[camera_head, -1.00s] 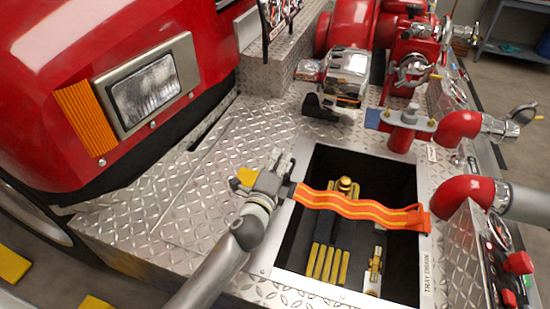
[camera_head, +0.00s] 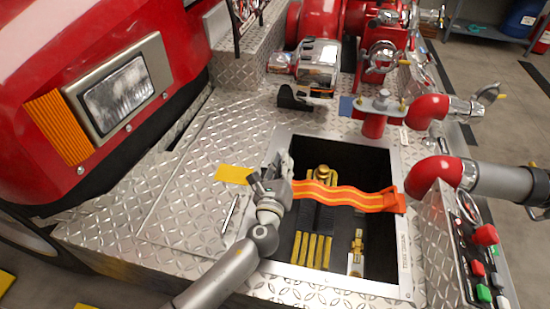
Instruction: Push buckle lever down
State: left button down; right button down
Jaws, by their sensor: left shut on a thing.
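An orange strap (camera_head: 345,196) with yellow stripes runs across the open tray compartment (camera_head: 399,250). Its right end is at the compartment's right rim. My left gripper (camera_head: 284,178) is at the strap's left end, over the compartment's left rim, and is shut on the buckle there. The gripper hides most of the buckle, and I cannot make out its lever clearly. My right gripper is not in view.
Brass fittings (camera_head: 312,250) lie inside the compartment under the strap. A yellow plate (camera_head: 233,174) and a thin silver rod (camera_head: 229,212) are on the diamond-plate deck (camera_head: 185,190) to the left. Red pipes (camera_head: 433,175) and a control panel (camera_head: 475,260) stand at the right.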

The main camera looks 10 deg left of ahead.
pick_arm(q)
jog(key=shift+s+d+f+m, duration=0.1)
jog(key=shift+d+f+m, duration=0.55)
jog(key=shift+d+m, duration=0.45)
jog(key=shift+f+m, duration=0.35)
jog(key=shift+m, duration=0.05)
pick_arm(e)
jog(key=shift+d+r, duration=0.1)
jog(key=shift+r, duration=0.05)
pick_arm(q)
jog(key=shift+f, duration=0.1)
jog(key=c, duration=1.5)
grip_release()
jog(key=shift+d, duration=0.1)
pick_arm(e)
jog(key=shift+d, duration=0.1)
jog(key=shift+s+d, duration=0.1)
pick_arm(q)
jog(key=shift+s+a, duration=0.2)
jog(key=shift+s, duration=0.05)
jog(key=s, duration=1.1)
jog(key=shift+s, duration=0.25)
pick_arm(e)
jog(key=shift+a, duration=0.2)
